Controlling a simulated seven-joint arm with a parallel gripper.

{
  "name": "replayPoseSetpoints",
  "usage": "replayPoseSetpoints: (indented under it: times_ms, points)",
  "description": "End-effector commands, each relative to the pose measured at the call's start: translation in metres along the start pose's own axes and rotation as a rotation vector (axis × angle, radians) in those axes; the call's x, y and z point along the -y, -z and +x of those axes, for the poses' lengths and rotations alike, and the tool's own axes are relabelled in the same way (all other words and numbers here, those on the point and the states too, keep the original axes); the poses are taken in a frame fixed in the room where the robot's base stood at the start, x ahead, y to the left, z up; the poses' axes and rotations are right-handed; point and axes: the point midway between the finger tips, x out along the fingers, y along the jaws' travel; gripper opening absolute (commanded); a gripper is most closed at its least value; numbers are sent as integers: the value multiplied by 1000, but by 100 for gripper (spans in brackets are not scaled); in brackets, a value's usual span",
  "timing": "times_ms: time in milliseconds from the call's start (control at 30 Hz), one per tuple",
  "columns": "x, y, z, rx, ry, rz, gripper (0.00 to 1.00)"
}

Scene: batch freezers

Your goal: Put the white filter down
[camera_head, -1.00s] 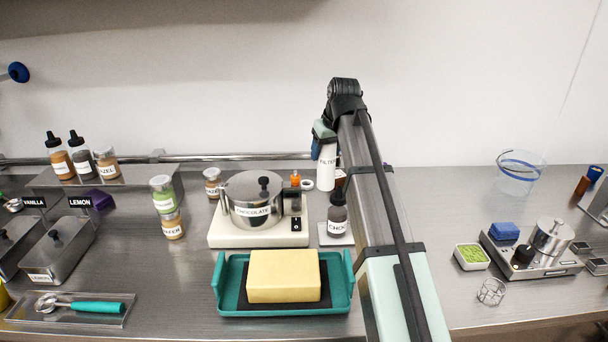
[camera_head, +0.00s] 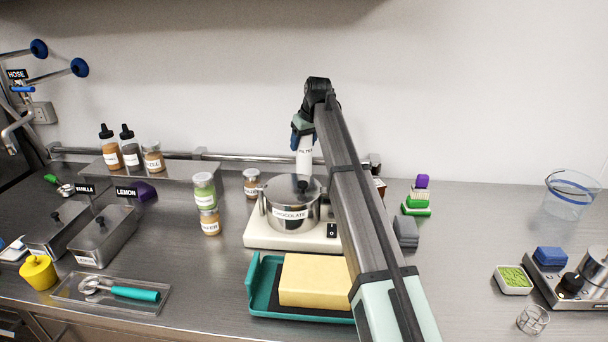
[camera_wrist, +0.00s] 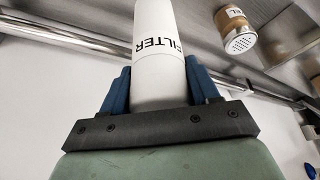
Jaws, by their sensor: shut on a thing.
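The white filter (camera_wrist: 160,45) is a white cylinder with "FILTER" printed on it in black. In the wrist view my gripper (camera_wrist: 160,85) is shut on it, with a blue finger on each side. In the head view the filter (camera_head: 304,158) hangs below my gripper (camera_head: 303,138), above and behind the chocolate pot (camera_head: 290,205) at the rear of the counter. The filter's lower end is hidden behind the pot lid, so I cannot tell how high it is above the counter.
The pot stands on a cream base (camera_head: 285,236). A hazelnut-coloured jar (camera_head: 251,183) is left of it, and stacked jars (camera_head: 206,205) stand farther left. A wall rail (camera_head: 230,159) runs behind. A teal tray (camera_head: 265,294) holds a yellow block in front. Bare counter lies right of the brushes (camera_head: 417,205).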

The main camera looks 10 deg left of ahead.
Motion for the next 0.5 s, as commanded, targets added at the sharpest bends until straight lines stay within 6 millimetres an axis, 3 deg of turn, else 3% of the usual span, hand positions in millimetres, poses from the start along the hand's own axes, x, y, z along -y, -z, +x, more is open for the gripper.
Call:
replayPoseSetpoints:
  times_ms: [200, 500]
  points:
    - [0, -15, 33, 0, 0, 1, 18]
    - [0, -25, 56, 0, -1, 1, 18]
